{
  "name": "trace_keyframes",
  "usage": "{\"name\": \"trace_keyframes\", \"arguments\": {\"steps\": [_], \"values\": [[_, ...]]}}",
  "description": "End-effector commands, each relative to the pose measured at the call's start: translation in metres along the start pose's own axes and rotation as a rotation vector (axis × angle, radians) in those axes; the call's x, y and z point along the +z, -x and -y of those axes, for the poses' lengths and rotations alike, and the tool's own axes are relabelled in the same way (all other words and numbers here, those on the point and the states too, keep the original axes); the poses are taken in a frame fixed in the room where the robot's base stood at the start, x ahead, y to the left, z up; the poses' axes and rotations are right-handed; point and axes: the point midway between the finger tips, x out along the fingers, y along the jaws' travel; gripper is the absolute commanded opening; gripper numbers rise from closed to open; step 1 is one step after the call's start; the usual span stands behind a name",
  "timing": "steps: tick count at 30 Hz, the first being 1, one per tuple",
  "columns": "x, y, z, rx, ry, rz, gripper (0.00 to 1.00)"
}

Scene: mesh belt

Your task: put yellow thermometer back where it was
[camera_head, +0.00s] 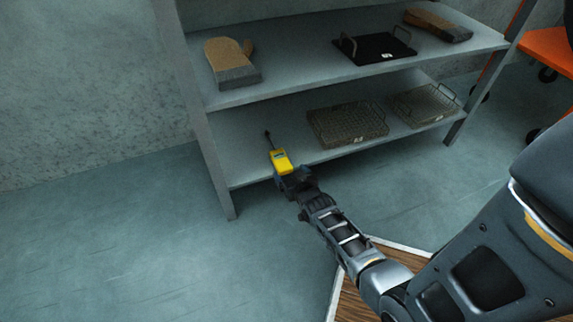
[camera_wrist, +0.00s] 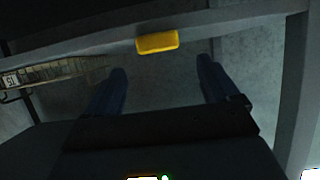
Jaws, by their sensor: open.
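The yellow thermometer (camera_head: 281,161) with a dark probe pointing to the back is at the front edge of the lower shelf (camera_head: 238,166), toward its left end. It appears to lie on the shelf. My gripper (camera_head: 287,175) is just in front of it, low by the shelf edge. In the wrist view the yellow body (camera_wrist: 157,42) shows beyond the fingertips, within the gap of my open gripper (camera_wrist: 162,68). The fingers look apart from it, and nothing is between them. The probe cannot be made out in the wrist view.
Wire mesh baskets (camera_head: 347,124) and (camera_head: 426,104) lie right on the lower shelf. An oven mitt (camera_head: 231,63), a black tray (camera_head: 374,48) and another mitt (camera_head: 438,25) lie on the upper shelf. A shelf post (camera_head: 213,165) stands left. The floor left is clear.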

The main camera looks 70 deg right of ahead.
Motion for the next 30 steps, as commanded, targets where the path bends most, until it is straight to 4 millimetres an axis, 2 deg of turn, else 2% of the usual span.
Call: {"name": "trace_keyframes", "arguments": {"steps": [1,6,13,17,20,24,30], "values": [[-0.003,0.014,0.000,-0.001,0.000,0.002,0.88],[-0.002,0.043,0.001,-0.001,0.001,0.001,0.88],[0.000,0.063,0.002,-0.004,0.002,0.000,0.88],[0.003,0.088,0.019,-0.045,0.019,-0.004,0.88],[0.003,0.129,0.044,-0.116,0.047,-0.014,0.88],[-0.006,0.205,0.074,-0.244,0.095,-0.033,0.88],[-0.039,0.310,0.093,-0.428,0.163,-0.061,0.88]]}}
